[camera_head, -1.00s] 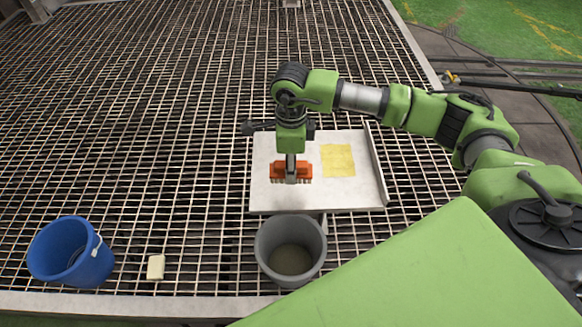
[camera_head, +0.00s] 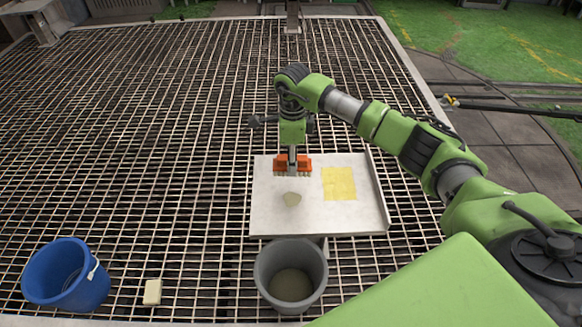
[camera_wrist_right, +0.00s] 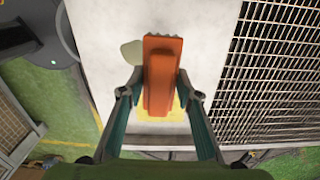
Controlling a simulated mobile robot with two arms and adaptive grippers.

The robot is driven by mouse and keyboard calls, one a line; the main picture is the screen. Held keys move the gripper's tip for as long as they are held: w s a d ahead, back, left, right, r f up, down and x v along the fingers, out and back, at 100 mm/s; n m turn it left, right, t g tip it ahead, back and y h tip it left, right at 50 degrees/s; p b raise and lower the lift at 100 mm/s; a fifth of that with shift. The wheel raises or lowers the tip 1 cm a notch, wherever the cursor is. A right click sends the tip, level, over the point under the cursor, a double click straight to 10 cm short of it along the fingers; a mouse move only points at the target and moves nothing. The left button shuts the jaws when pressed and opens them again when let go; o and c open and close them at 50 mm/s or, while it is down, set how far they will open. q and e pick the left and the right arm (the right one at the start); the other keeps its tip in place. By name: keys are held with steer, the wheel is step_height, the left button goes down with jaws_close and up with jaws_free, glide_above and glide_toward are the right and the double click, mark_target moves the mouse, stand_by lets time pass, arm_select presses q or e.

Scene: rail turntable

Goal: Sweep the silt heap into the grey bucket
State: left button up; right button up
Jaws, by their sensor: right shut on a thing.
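My right gripper (camera_head: 292,167) is shut on an orange brush (camera_head: 280,164), bristles down, over the far part of a pale tray (camera_head: 270,220). In the right wrist view the gripper (camera_wrist_right: 163,92) grips the orange brush (camera_wrist_right: 162,75) across its middle. The silt heap (camera_head: 292,199), a small pale beige patch, lies on the tray on the near side of the brush. The heap (camera_wrist_right: 131,52) also shows beside the brush in the wrist view. The grey bucket (camera_head: 270,284) stands upright at the tray's near edge; its floor looks brownish. My left gripper is out of view.
A yellow square (camera_head: 339,184) lies on the tray right of the brush. The tray has a raised right edge (camera_head: 378,190). A blue bucket (camera_head: 60,285) and a small cream block (camera_head: 152,292) stand at the near left. The grating (camera_head: 150,150) left of the tray is clear.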

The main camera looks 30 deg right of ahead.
steer(key=shift+f+b, duration=1.8)
steer(key=shift+f, duration=1.1)
steer(key=shift+f+b, duration=0.55)
steer(key=shift+f, duration=0.05)
steer(key=shift+s+a+r+p, duration=0.25)
steer(key=shift+s+p, duration=0.2)
steer(key=shift+p, duration=0.2)
steer(key=shift+s+a+f+p, duration=0.1)
steer(key=shift+s+a+p, duration=0.3)
steer(key=shift+s, duration=0.25)
steer(key=shift+s+a+r+p, duration=0.1)
steer(key=shift+s+a+p, duration=0.3)
steer(key=shift+s, duration=0.3)
steer(key=shift+s+a+f+p, duration=0.1)
steer(key=shift+s+a+p, duration=0.15)
steer(key=shift+s+p, duration=0.35)
steer(key=shift+s+a+f+p, duration=0.1)
steer(key=shift+s+a+p, duration=0.4)
steer(key=shift+s, duration=0.5)
steer(key=shift+s+a+p, duration=0.25)
steer(key=shift+s+a, duration=0.3)
steer(key=shift+s, duration=0.4)
steer(key=shift+s+a+f, duration=0.15)
steer(key=shift+s+a, duration=0.15)
steer(key=shift+s, duration=0.25)
